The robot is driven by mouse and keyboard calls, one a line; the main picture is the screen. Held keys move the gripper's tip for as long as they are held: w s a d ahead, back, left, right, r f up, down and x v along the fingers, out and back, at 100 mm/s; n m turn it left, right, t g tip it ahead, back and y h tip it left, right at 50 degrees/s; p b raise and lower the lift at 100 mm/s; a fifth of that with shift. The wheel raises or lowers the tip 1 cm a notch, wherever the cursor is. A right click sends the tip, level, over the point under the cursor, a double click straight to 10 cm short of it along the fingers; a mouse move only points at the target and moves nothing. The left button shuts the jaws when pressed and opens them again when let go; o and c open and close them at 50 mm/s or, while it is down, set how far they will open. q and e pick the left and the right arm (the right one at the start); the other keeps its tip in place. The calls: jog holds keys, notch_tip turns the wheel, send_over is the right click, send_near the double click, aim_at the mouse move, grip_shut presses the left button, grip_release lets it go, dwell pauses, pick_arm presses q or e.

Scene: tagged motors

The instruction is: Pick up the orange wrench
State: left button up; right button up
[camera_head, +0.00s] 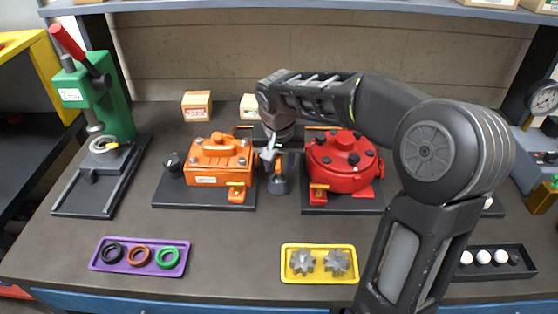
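I cannot clearly make out a separate orange wrench. The orange motor (219,160) sits on a dark plate left of centre, with an orange-and-yellow fitting (237,192) at its front right corner. The red motor (341,162) sits on another dark plate, with a similar orange fitting (318,192) at its front left. My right arm comes in from the lower right and reaches over the red motor. My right gripper (269,156) points down between the two motors, above a small dark object (279,183). Its fingertips are too small to read. My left gripper is not in view.
A green press (98,100) with a red handle stands at the left. A purple tray (140,268) of rings and a yellow tray (320,280) of gears lie along the front edge. A black tray (492,276) holds white pieces. The table between purple and yellow trays is clear.

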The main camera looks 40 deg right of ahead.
jog(key=shift+c, duration=0.6)
grip_shut()
dwell(1.2)
